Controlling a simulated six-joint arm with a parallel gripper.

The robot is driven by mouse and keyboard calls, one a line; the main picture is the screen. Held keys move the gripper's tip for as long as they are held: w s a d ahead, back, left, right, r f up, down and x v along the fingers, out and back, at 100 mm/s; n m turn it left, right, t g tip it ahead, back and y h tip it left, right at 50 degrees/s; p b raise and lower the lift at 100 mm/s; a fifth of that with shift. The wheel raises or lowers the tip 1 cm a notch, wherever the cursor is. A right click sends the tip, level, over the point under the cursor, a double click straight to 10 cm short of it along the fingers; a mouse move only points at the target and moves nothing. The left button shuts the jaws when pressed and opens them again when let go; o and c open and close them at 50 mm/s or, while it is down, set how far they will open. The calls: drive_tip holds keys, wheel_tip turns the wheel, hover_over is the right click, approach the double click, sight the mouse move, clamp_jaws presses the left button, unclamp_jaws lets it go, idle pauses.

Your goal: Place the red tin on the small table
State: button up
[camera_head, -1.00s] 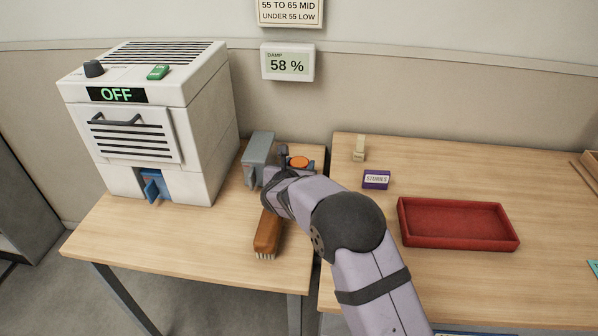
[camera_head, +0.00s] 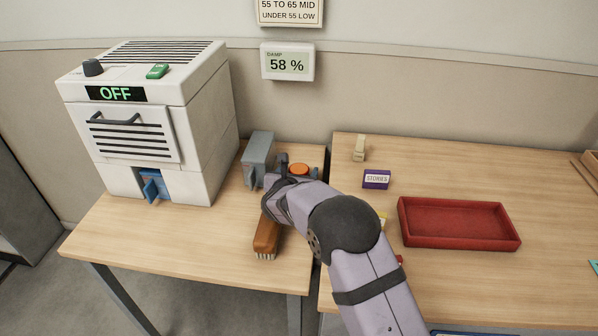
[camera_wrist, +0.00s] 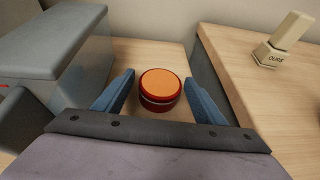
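The red tin (camera_wrist: 160,90) is a short round can with an orange top. It stands upright on the left wooden table (camera_head: 190,245), near that table's back right corner. In the head view only its orange top (camera_head: 299,169) shows behind my wrist. My gripper (camera_wrist: 160,92) is open, with one blue finger on each side of the tin. A gap shows between the tin and the fingers, and nothing is held. In the head view my gripper (camera_head: 287,166) is at the tin, partly hidden by my own wrist.
A grey box (camera_head: 257,158) stands close left of the tin, and a brush (camera_head: 266,236) lies in front. A white machine (camera_head: 150,120) reading OFF fills the left table's back. The right table (camera_head: 470,180) holds a red tray (camera_head: 460,240), a purple box (camera_head: 376,179) and a cream piece (camera_head: 359,148).

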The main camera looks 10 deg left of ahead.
sight(299, 167)
drive_tip(key=shift+r, duration=0.2)
drive_tip(key=v, duration=0.3)
drive_tip(key=shift+r, duration=0.4)
wheel_tip(299, 167, up, 6)
drive_tip(key=shift+p, duration=0.45)
drive_tip(key=shift+r, duration=0.1)
